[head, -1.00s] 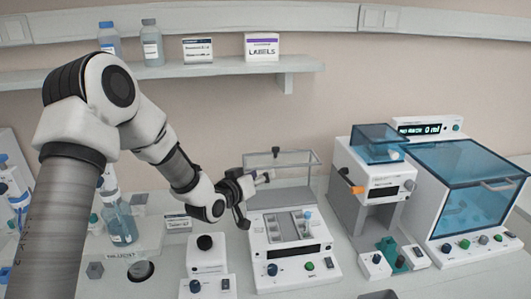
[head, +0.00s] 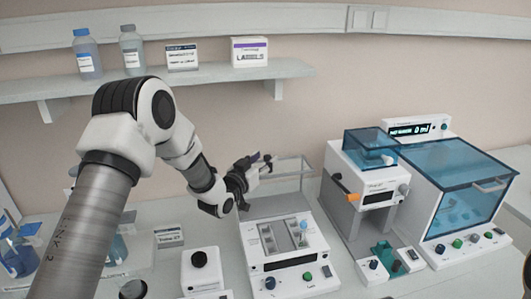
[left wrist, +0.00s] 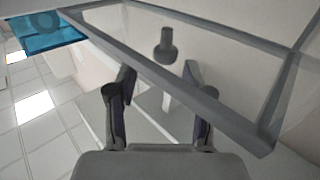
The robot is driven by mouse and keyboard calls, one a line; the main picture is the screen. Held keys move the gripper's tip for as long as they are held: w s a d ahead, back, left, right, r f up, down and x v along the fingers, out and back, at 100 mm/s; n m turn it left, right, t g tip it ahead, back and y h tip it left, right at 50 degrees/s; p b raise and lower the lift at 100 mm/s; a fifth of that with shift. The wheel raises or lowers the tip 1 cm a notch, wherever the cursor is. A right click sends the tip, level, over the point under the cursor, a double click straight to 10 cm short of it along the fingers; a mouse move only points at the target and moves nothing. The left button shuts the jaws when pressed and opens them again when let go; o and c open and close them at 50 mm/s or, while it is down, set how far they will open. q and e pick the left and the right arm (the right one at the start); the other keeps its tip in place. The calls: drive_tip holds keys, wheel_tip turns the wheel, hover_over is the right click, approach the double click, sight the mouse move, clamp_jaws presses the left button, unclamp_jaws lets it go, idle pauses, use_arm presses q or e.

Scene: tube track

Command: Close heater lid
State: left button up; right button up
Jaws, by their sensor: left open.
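The heater (head: 290,262) is a white box with a grey block on top and a screen, knob and buttons in front. A blue-capped tube (head: 304,226) stands in its block. Its clear, grey-framed lid (head: 297,166) stands raised at the back. My left gripper (head: 260,166) is open at the lid's upper left part. In the left wrist view, the dark lid knob (left wrist: 167,48) shows beyond and between my two open fingers (left wrist: 158,88), and the lid's frame (left wrist: 190,83) crosses the view. I cannot tell whether a finger touches the lid.
A shelf (head: 200,78) with bottles and boxes runs above.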

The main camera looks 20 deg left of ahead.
use_arm(q)
drive_tip(key=shift+w+a+f, duration=0.1)
drive_tip(key=shift+w+f, duration=0.1)
drive_tip(key=shift+w, duration=0.4)
drive_tip(key=shift+w+a+f, duration=0.1)
drive_tip(key=shift+w+f, duration=0.05)
drive_tip(key=shift+w, duration=0.4)
drive_tip(key=shift+w+f, duration=0.15)
drive_tip(key=shift+s+r, duration=0.2)
drive_tip(key=shift+s, duration=0.05)
drive_tip(key=c, duration=0.4)
drive_tip(key=shift+s+d+r, duration=0.1)
drive_tip(key=shift+s, duration=0.05)
clamp_jaws()
use_arm(e)
drive_tip(key=shift+w+a+r, duration=0.15)
drive_tip(key=shift+w+r, duration=0.05)
drive_tip(key=shift+r, duration=0.05)
drive_tip(key=shift+f, duration=0.1)
